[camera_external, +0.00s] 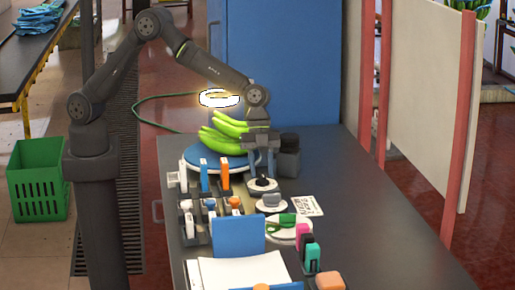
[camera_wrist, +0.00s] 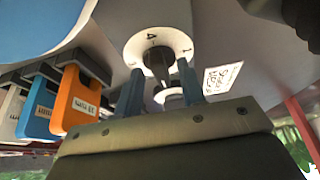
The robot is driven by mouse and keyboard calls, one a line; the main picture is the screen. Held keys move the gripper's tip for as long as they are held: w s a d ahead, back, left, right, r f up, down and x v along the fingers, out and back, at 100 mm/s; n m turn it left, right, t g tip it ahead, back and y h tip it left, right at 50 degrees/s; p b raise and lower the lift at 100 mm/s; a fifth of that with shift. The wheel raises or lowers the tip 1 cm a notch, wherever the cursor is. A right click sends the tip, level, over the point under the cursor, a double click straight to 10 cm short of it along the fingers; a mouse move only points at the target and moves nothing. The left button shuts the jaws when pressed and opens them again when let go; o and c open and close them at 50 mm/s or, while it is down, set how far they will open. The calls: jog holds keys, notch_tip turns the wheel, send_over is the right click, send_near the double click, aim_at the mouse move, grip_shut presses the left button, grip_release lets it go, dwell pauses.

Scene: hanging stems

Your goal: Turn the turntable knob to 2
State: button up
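The turntable knob (camera_external: 262,184) is a dark knob on a white round dial on the table. In the wrist view, the knob (camera_wrist: 158,62) stands in the middle of its white dial (camera_wrist: 136,42), where a 4 and what looks like a 1 can be read. The 2 cannot be made out. My gripper (camera_external: 264,174) points down over the knob. In the wrist view, my gripper (camera_wrist: 161,72) has one finger on each side of the knob, with gaps showing. The blue turntable (camera_external: 190,155) carries a bunch of green bananas (camera_external: 225,135).
Blue and orange labelled blocks (camera_wrist: 78,103) stand left of the knob. A dark box (camera_external: 288,160) stands close by on the right. Another white dial (camera_external: 272,203) and a printed card (camera_external: 307,206) lie nearer. More small items crowd the table's front; its right side is clear.

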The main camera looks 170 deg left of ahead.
jog(key=r, duration=0.2)
jog(key=d+r, duration=0.1)
jog(key=r, duration=0.1)
jog(key=shift+w+r, duration=0.2)
jog(key=shift+r, duration=0.05)
jog(key=w+d+r, duration=0.1)
jog(key=d+r, duration=0.1)
jog(key=d, duration=0.1)
jog(key=w+d+r, duration=0.1)
jog(key=d+r, duration=0.1)
jog(key=d, duration=0.1)
jog(key=w+d+r, duration=0.1)
jog(key=d+r, duration=0.1)
jog(key=d, duration=0.2)
jog(key=shift+w, duration=0.3)
jog(key=shift+a, duration=0.1)
send_over(256, 181)
notch_tip(256, 181, down, 6)
jog(key=shift+s+r, duration=0.1)
jog(key=shift+s, duration=0.05)
jog(key=shift+s+a+f, duration=0.2)
jog(key=shift+a+f, duration=0.3)
jog(key=shift+s+a+f, duration=0.15)
jog(key=shift+a+f, duration=0.35)
notch_tip(256, 181, down, 2)
jog(key=shift+d+f, duration=0.1)
jog(key=shift+f, duration=0.45)
jog(key=shift+r, duration=0.1)
